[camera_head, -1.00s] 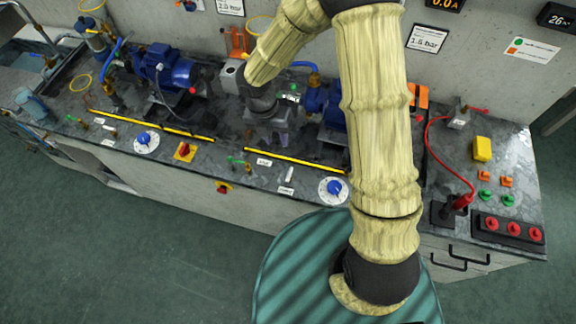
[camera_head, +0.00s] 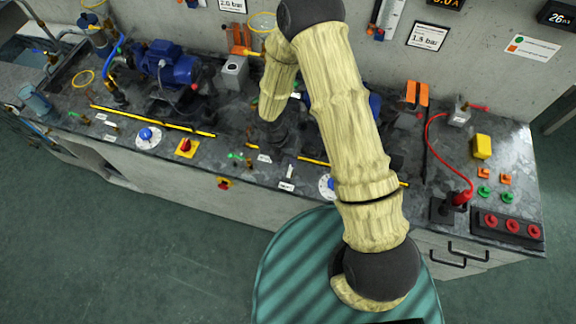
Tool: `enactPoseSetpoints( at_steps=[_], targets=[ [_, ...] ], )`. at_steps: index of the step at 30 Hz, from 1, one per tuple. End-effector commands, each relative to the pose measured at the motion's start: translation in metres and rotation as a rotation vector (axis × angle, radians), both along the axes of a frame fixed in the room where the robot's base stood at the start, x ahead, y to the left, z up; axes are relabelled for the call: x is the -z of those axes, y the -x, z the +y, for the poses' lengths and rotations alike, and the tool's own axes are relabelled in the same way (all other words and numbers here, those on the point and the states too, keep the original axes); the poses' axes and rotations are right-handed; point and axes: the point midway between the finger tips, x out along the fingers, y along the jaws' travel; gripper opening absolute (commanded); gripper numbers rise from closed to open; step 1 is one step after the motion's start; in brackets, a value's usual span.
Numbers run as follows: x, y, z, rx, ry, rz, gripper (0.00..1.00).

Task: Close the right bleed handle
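A small green handle (camera_head: 237,157) sits on the front of the counter, left of my wrist, beside a white label (camera_head: 264,158). It looks like one of the bleed handles, but its setting is too small to tell. Another small green handle (camera_head: 73,115) is at the far left, also near white labels. My gripper (camera_head: 280,141) points down over the counter behind the yellow strip, right of the nearer green handle. It is dark and partly lost against the pump gear. I cannot see its fingers clearly or whether it touches anything.
A blue pump (camera_head: 172,66) stands at left; another is mostly behind my arm. A white dial (camera_head: 148,138) and a red-yellow switch (camera_head: 186,147) line the front. A red cable (camera_head: 431,150) and several red buttons are at right. The floor in front at left is clear.

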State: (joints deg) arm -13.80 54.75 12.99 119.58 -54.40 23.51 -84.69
Motion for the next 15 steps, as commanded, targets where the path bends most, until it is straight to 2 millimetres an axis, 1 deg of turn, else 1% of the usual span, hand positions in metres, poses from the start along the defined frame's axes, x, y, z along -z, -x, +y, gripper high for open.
enactPoseSetpoints(
  at_steps=[1, 6, 10, 15],
  targets=[
    [0.010, 0.002, -0.002, -0.001, 0.002, 0.003, 0.33],
    [0.034, 0.003, -0.006, -0.002, 0.001, 0.002, 0.33],
    [0.043, 0.003, -0.008, 0.001, 0.000, 0.000, 0.33],
    [0.045, 0.003, -0.009, 0.001, 0.000, 0.000, 0.33]
  ],
)
